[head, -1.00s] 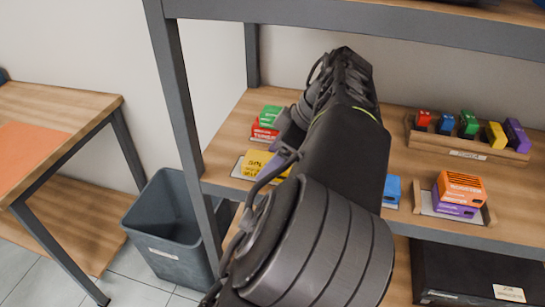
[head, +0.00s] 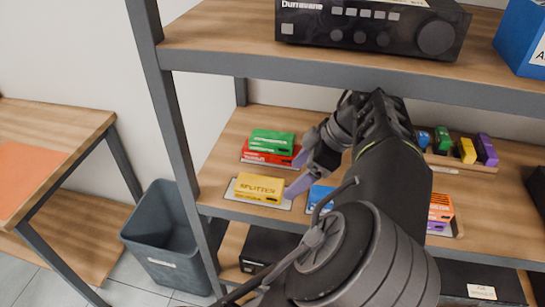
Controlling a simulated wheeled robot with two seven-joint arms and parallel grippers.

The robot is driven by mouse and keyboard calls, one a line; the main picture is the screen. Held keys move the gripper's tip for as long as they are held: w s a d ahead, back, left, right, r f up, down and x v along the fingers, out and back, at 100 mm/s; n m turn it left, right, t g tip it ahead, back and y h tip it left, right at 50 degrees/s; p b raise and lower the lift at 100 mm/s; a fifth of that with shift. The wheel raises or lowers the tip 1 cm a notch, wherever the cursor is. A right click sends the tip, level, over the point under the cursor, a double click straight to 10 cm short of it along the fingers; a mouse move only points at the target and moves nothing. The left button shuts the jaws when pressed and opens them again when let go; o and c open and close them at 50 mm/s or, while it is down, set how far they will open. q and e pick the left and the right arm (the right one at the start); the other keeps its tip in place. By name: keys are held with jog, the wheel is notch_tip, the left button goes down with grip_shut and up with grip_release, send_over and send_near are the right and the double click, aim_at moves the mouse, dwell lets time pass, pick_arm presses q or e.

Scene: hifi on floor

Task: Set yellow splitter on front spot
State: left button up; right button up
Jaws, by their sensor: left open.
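The yellow splitter (head: 259,187) is a small yellow box with printed lettering. It lies on a pale plate (head: 283,205) near the front left of the middle shelf. My left gripper (head: 293,178) is open, just right of the yellow splitter, with purple-grey fingers; no hold on the box shows. My left arm covers much of the shelf's centre. My right gripper is not in view.
A green box (head: 271,138) lies on a red box (head: 262,155) behind the splitter. A blue box (head: 319,197) is right of the gripper. A black amplifier (head: 375,28) stands on the upper shelf. A grey bin (head: 165,235) is left of the rack.

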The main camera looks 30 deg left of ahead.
pick_arm(q)
jog(key=d+p, duration=0.1)
jog(key=w+d+p, duration=0.1)
jog(key=d, duration=0.1)
jog(key=w+d+p, duration=0.1)
jog(key=d, duration=0.1)
jog(key=shift+d+r, duration=0.15)
jog(key=shift+d, duration=0.1)
jog(key=shift+d+f, duration=0.2)
jog(key=shift+d, duration=0.1)
